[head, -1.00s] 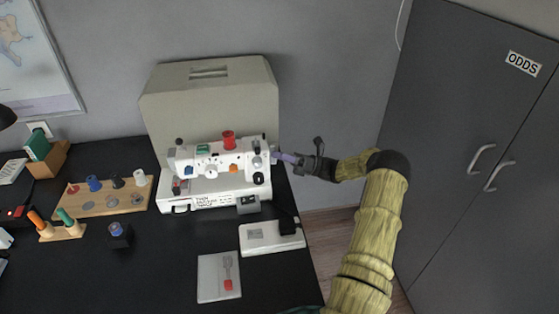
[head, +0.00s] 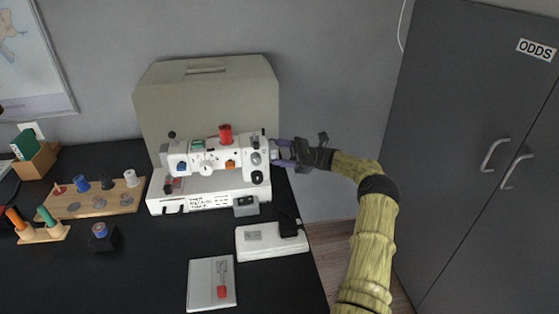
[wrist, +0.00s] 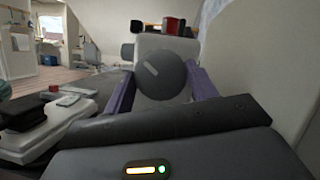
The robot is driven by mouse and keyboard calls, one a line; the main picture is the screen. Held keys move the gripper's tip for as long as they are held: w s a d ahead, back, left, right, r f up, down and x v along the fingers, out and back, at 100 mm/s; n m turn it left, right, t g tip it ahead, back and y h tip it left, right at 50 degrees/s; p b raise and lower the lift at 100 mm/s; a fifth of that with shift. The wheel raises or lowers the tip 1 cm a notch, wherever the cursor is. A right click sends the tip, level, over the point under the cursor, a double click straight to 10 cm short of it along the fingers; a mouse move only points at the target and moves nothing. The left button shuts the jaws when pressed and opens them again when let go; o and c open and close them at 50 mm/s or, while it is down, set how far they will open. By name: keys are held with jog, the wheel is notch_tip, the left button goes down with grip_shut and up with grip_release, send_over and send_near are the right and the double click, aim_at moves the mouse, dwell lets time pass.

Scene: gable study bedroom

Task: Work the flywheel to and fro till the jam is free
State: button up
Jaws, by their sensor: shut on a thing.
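The white sewing machine (head: 215,160) stands on the black desk with a red spool (head: 225,134) on its top. Its flywheel is a dark grey disc on the machine's right end; it shows face-on in the wrist view (wrist: 161,78), with a short pale mark slanting across it. My gripper (head: 280,152) reaches in from the right at that end. In the wrist view, its two purple fingers (wrist: 161,90) stand on either side of the flywheel and are shut on it. The finger contacts are partly hidden behind the wheel's rim.
A beige case (head: 208,90) stands behind the machine. A white foot pedal (head: 272,240), a grey booklet (head: 211,284) and a wooden spool board (head: 98,198) lie on the desk. A dark cabinet (head: 475,150) stands right, with floor between it and the desk.

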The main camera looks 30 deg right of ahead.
jog(key=shift+f+n+g+b, duration=0.15)
jog(key=shift+n+g+b, duration=0.75)
jog(key=shift+n, duration=1)
jog(key=o, duration=1)
jog(key=shift+w, duration=0.1)
notch_tip(320, 180, up, 10)
jog(key=p, duration=0.1)
jog(key=shift+p, duration=0.4)
